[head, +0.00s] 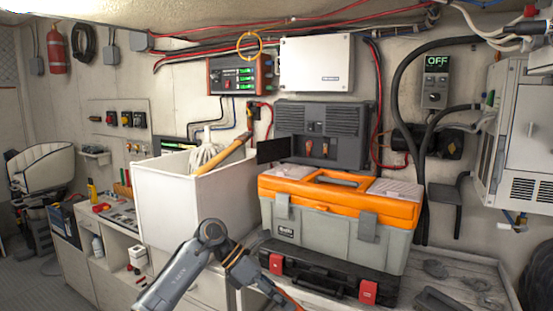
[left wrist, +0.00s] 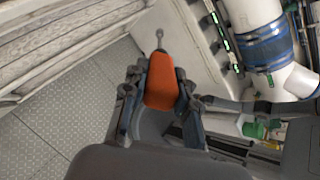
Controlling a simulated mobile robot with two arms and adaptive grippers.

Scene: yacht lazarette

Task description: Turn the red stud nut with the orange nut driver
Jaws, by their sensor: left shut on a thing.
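In the left wrist view my left gripper (left wrist: 160,94) is shut on the orange handle of the nut driver (left wrist: 160,80). The thin metal shaft points away from the gripper, toward the top of the picture. In the head view my left arm comes up from the bottom edge, bends, and runs down to the right in front of the black case. The gripper and the driver cannot be made out clearly there. I cannot pick out the red stud nut in either view. My right gripper is in neither view.
A grey toolbox with an orange lid (head: 340,207) sits on a black case (head: 318,277). A white bin (head: 177,214) with a wooden-handled mop stands left of it. The wrist view shows patterned floor plates (left wrist: 62,112), a white pipe with a blue band (left wrist: 262,48) and green fittings.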

